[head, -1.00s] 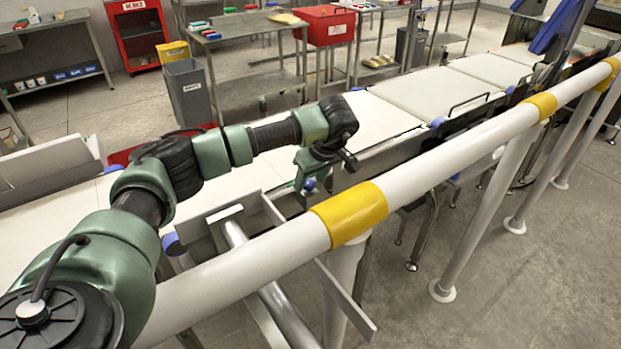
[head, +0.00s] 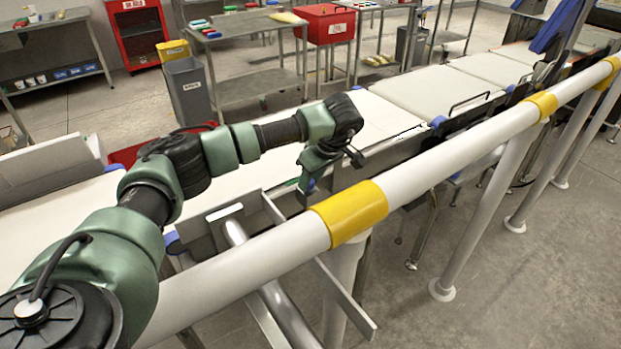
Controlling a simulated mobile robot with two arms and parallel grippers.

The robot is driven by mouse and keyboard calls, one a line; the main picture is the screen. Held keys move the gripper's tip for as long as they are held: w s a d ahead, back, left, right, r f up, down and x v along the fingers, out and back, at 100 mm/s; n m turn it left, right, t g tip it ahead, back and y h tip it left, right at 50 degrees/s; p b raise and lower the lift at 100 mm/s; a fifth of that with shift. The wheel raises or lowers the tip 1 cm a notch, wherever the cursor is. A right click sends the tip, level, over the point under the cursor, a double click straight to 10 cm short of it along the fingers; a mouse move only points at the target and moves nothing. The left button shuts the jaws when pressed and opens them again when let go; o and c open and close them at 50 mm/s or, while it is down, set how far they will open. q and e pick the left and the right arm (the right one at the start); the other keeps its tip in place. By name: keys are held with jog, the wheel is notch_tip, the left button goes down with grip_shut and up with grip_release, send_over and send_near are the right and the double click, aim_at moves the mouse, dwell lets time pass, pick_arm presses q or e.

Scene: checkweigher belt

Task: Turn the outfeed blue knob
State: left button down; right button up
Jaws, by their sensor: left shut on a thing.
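My left arm reaches over the white and yellow rail to the near side of the conveyor. My left gripper (head: 306,188) points down there and is shut on a blue knob (head: 311,186). Only a small blue patch of this knob shows past the fingers; the rest is hidden. My right gripper is out of view.
The white rail (head: 445,158) with yellow bands runs diagonally in front of the conveyor belt (head: 385,117). Other blue knobs show at the belt's side, one at lower left (head: 173,241) and one farther right (head: 437,122). A metal chute (head: 325,292) lies below the gripper.

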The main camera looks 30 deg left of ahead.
pick_arm(q)
jog(key=n, duration=0.2)
jog(key=n+g, duration=0.1)
jog(key=n, duration=0.1)
jog(key=shift+w+g, duration=0.15)
jog(key=shift+g, duration=0.15)
jog(key=shift+w+n+g, duration=0.1)
jog(key=shift+n+g, duration=0.5)
jog(key=shift+n, duration=1)
jog(key=c, duration=1.1)
grip_release()
jog(key=shift+r, duration=0.15)
jog(key=b+v, duration=0.1)
jog(key=v, duration=0.6)
jog(key=shift+r, duration=0.25)
jog(key=shift+w+d, duration=0.1)
jog(key=shift+d, duration=0.05)
